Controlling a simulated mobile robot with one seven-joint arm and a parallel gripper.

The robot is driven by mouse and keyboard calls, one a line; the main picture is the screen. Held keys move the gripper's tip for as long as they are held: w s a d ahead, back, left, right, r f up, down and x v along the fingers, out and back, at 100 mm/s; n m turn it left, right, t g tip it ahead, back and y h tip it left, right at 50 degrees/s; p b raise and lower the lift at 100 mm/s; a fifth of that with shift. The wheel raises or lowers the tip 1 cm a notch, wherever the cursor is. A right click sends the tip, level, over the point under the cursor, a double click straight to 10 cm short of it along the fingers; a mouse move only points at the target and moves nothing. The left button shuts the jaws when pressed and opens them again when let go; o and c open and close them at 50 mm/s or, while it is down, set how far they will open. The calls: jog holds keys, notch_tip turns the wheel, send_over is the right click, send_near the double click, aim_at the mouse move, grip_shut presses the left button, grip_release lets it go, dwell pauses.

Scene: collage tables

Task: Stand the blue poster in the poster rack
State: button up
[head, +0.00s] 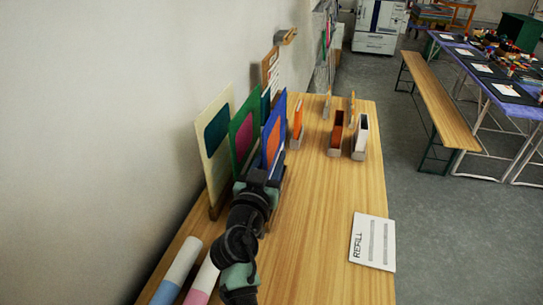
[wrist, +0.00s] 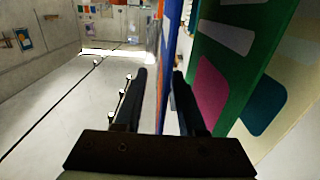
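The blue poster (head: 272,122), with an orange patch, stands upright on the wooden table in the head view, to the right of a green poster (head: 238,130) and a cream poster (head: 209,122). My gripper (head: 263,176) is at its near edge. In the wrist view the blue poster (wrist: 168,30) passes between the two fingers of my gripper (wrist: 160,72); a gap shows beside the left finger, so the gripper looks open around it. A brown rack base (head: 215,211) shows under the cream poster; the rest of the rack is hidden behind posters and my arm.
Rolled tubes, blue-and-white (head: 177,272) and pink-and-white (head: 203,281), lie at the near left. A REFILL card (head: 373,241) lies at the table's right edge. Small holders (head: 337,137) stand farther back. The wall is close on the left. The table's middle right is clear.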

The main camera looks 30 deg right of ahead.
notch_tip(320, 180, up, 27)
jog(key=p, duration=2.2)
jog(key=shift+s+d+f+p, duration=0.2)
jog(key=shift+s+d+p, duration=0.15)
jog(key=shift+s+d, duration=0.05)
jog(key=shift+w, duration=0.1)
jog(key=s+a+r+n+t+y+b, duration=0.25)
jog(key=a+r+t+b, duration=0.45)
jog(key=a+r, duration=0.9)
jog(key=s+a+r+n+t+y+b, duration=0.3)
jog(key=s+a+r+n+t+y, duration=0.4)
jog(key=s+a+r+y, duration=0.4)
jog(key=s+a+r+t, duration=0.1)
jog(key=s+a+r, duration=0.1)
jog(key=s, duration=0.2)
jog(key=shift+a, duration=0.35)
